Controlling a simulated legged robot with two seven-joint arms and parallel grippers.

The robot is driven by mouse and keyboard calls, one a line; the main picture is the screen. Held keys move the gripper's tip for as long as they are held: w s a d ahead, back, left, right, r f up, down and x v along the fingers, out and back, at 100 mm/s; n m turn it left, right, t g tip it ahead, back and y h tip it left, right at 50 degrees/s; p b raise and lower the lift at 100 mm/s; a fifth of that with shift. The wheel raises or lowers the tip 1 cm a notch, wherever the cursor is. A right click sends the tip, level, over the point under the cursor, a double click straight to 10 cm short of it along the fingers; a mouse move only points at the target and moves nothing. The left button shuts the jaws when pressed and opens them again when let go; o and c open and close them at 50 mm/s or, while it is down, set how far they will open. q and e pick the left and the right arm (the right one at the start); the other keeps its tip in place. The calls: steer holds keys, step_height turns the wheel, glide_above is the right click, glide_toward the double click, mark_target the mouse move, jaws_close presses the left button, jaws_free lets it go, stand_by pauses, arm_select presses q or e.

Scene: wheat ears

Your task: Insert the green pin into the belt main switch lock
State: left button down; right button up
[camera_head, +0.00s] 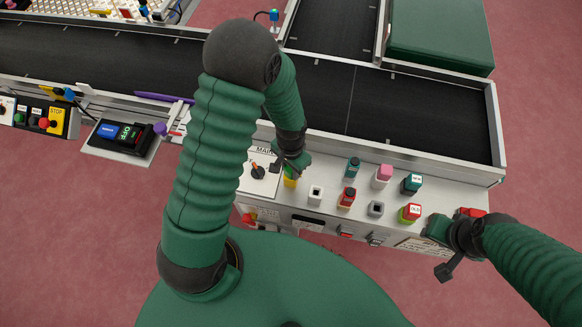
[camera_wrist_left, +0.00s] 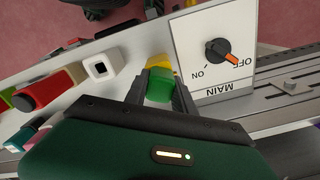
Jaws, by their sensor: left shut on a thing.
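My left gripper (camera_head: 288,166) is shut on the green pin (camera_wrist_left: 160,88), whose green top shows between the fingers in the left wrist view. A yellow block (camera_head: 290,181) sits directly beyond the pin, beside the MAIN switch plate; it also shows in the left wrist view (camera_wrist_left: 160,64). The pin lines up with this block, but how deep it sits in it is hidden. The MAIN switch (camera_wrist_left: 218,52) has its orange tip toward OFF. My right gripper (camera_head: 446,238) is at the panel's right end; its fingers are not clear.
A white empty square socket (camera_head: 316,195) and a grey one (camera_head: 376,209) are on the panel. Red (camera_head: 346,198), pink (camera_head: 382,175) and teal (camera_head: 352,167) pins stand near them, with labelled NEW (camera_head: 411,184) and OLD (camera_head: 409,213) pins. The black conveyor belt (camera_head: 400,110) lies behind.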

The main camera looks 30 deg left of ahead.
arm_select(q)
steer(key=c, duration=1)
jaws_free()
steer(key=shift+o, duration=0.2)
step_height(320, 180, up, 17)
steer(key=p, duration=0.2)
steer(key=shift+f+p, duration=0.15)
steer(key=shift+p, duration=0.2)
